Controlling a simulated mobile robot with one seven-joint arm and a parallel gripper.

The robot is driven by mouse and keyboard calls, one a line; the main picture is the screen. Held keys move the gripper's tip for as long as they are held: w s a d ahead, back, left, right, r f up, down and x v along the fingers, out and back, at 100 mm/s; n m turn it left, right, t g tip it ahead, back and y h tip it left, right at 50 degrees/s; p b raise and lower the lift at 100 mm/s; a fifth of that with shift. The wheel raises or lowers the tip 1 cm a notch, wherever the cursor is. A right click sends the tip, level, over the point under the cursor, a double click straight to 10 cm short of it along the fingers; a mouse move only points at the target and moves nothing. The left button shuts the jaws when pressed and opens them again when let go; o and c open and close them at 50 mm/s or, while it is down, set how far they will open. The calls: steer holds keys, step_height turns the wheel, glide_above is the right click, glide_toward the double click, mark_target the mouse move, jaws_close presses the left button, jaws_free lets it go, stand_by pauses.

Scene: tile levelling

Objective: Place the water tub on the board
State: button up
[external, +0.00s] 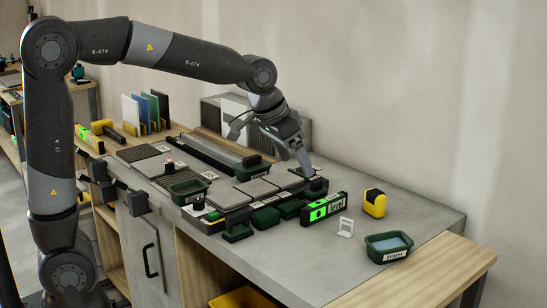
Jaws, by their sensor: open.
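The water tub (389,247) is a small dark green tub with a white "Water" label and a pale blue surface inside. It stands upright near the right end of the grey worktop. My gripper (271,152) is open, with its fingers spread above the far side of the tile area, well left of and behind the tub. I cannot tell for certain which surface is the board.
A green-lit level (325,207), a small white stand (345,228) and a yellow-black tool (374,203) lie left of and behind the tub. Another green tub (187,191) stands left among the tiles. The worktop (310,260) is clear at the front, and a wall stands behind.

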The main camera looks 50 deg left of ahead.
steer(key=s+a+n, duration=0.1)
steer(key=s+a, duration=0.3)
steer(key=s, duration=0.4)
steer(key=s+a+f+y, duration=0.1)
steer(key=s+a, duration=0.2)
steer(key=s, duration=0.5)
steer(key=s+a+n, duration=0.1)
steer(key=s+a, duration=0.3)
steer(key=s, duration=0.5)
steer(key=shift+a+f+n+t, duration=0.15)
steer(key=shift+a+n+t, duration=0.15)
steer(key=shift+a+t, duration=0.1)
steer(key=shift+s, duration=0.1)
